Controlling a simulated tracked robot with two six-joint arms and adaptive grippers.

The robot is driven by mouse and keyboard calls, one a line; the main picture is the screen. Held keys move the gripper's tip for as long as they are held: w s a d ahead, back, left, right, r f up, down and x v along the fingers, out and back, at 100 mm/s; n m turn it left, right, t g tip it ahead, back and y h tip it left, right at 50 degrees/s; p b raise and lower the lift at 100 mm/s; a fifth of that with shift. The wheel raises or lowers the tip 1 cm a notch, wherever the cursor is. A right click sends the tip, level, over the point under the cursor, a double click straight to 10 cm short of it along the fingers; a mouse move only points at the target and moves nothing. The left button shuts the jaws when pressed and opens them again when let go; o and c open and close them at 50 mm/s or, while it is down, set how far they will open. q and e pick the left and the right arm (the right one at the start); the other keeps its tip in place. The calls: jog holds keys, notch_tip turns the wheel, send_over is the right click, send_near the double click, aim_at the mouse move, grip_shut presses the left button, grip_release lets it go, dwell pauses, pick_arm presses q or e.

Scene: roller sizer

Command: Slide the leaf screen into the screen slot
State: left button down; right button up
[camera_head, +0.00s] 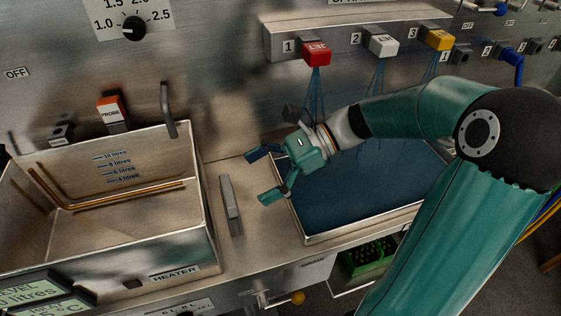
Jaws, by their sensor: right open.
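A thin grey upright plate (230,205), which looks like the leaf screen, stands on the steel counter between the heater tank and the blue basin. My right gripper (264,176) comes in from the right over the left edge of the basin. A gap shows between the fingertips and the plate, and nothing is between the fingers. I cannot make out the screen slot for sure. My left gripper is not in view.
The open steel heater tank (190,228) is on the left. The blue-floored basin (345,200) lies under my right arm, below red (316,54), white (383,43) and yellow (438,39) numbered nozzles. A green crate (368,258) sits below the counter. Bare counter surrounds the plate.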

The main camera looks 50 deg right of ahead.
jog(key=v, duration=0.5)
jog(key=shift+s+d+r, duration=0.1)
jog(key=shift+d+r, duration=0.05)
jog(key=shift+d, duration=0.1)
jog(key=shift+s, duration=0.1)
